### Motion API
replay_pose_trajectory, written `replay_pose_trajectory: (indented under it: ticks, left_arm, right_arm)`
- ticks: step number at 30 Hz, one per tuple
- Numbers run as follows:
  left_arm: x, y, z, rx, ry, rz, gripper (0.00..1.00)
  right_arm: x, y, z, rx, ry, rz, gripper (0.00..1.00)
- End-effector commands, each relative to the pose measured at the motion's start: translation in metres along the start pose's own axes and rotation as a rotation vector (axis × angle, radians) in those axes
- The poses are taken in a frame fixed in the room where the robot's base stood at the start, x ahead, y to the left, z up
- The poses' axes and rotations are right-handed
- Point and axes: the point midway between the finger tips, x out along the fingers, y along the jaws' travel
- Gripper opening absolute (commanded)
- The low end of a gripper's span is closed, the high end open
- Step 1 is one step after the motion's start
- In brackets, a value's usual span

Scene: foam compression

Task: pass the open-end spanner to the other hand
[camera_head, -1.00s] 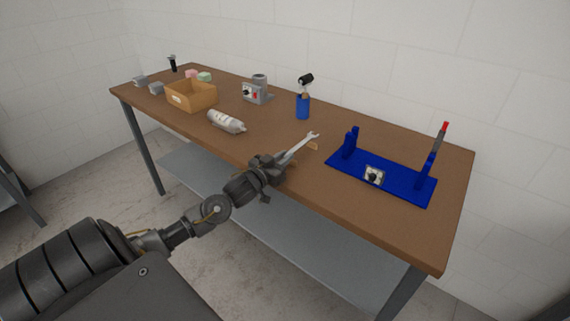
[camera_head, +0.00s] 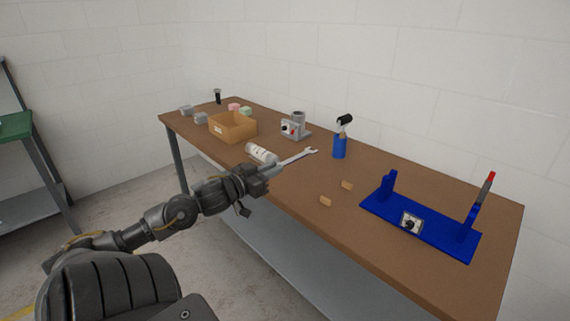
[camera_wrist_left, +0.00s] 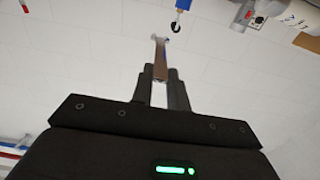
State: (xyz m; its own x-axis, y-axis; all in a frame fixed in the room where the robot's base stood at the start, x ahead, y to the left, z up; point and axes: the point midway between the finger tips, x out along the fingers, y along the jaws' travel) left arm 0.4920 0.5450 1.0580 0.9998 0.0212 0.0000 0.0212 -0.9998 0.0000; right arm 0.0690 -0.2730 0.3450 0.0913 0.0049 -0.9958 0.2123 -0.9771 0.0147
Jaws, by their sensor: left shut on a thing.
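The open-end spanner (camera_head: 298,157) is silver-grey and sticks out to the right from my left gripper (camera_head: 268,170) in the head view. Its open jaw end points away from the gripper. In the left wrist view the spanner (camera_wrist_left: 160,60) stands between the two fingers of the gripper (camera_wrist_left: 162,88), which are shut on its near end. The gripper is above the near edge of the table, in front of the white bottle (camera_head: 259,152), which it partly hides. My right gripper is in neither view.
A blue cup (camera_head: 340,147) with a black-topped tool, a grey device (camera_head: 295,127) and a cardboard box (camera_head: 233,128) stand farther back. The front middle is mostly clear.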

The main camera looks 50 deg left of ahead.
Motion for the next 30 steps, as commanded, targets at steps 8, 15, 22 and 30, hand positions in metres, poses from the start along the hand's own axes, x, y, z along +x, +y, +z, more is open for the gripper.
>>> replay_pose_trajectory:
  ticks: [8, 15, 22, 30]
  left_arm:
    - [0.0, 0.0, 0.0, 0.0, 0.001, 0.0, 0.0]
    - [-0.004, 0.032, 0.026, -0.009, 0.0, 0.058, 0.0]
    - [-0.022, 0.14, 0.086, -0.01, 0.004, 0.244, 0.0]
    - [-0.045, 0.272, 0.101, -0.004, 0.009, 0.454, 0.0]
  right_arm:
    - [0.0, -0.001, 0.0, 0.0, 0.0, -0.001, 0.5]
    - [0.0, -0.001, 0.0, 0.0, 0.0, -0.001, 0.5]
    - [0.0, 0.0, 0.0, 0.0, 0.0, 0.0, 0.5]
    - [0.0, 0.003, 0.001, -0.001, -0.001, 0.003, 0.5]
